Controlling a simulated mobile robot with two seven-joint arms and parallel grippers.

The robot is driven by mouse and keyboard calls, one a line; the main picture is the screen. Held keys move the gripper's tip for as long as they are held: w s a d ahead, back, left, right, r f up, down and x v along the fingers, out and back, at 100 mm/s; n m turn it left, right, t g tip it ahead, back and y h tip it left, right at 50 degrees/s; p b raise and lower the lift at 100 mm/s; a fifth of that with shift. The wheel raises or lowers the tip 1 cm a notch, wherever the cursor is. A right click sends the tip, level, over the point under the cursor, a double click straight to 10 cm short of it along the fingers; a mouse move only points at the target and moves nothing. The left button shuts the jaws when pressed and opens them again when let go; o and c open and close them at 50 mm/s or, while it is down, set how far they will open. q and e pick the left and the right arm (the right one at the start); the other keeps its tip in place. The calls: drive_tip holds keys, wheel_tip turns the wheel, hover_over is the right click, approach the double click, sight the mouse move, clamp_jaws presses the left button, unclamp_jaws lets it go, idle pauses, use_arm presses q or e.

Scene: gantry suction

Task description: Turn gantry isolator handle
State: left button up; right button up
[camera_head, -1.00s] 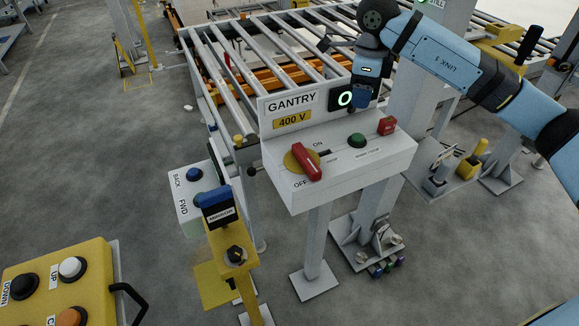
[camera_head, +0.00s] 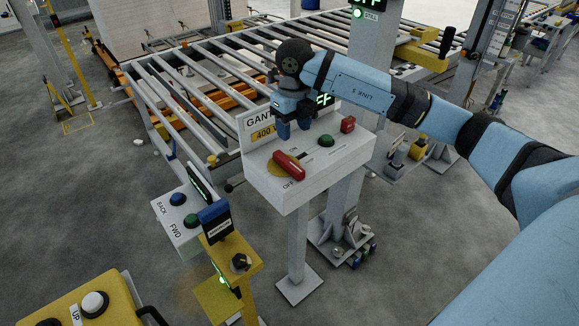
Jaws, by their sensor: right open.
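The red isolator handle (camera_head: 288,166) sits on a yellow disc on the sloping top of the white gantry box (camera_head: 325,165), between the ON and OFF marks. It lies slanted across the disc, its near end toward the lower right. My right gripper (camera_head: 294,128) is open and empty, its two blue fingers pointing down just behind and above the handle, apart from it. The gripper partly covers the GANTRY 400 V sign (camera_head: 261,131). My left gripper is not in view.
A green button (camera_head: 326,141) and a small red block (camera_head: 348,124) sit right of the handle on the box. A BACK/FWD box (camera_head: 178,222) and a yellow post with a dark knob (camera_head: 240,262) stand front left. The roller conveyor (camera_head: 215,75) lies behind.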

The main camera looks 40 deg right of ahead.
sight(294, 165)
wheel_tip(294, 165, down, 11)
drive_tip(key=shift+f+p, duration=0.15)
drive_tip(key=shift+p, duration=0.7)
drive_tip(key=shift+f, duration=0.75)
drive_tip(key=shift+c, duration=0.4)
clamp_jaws()
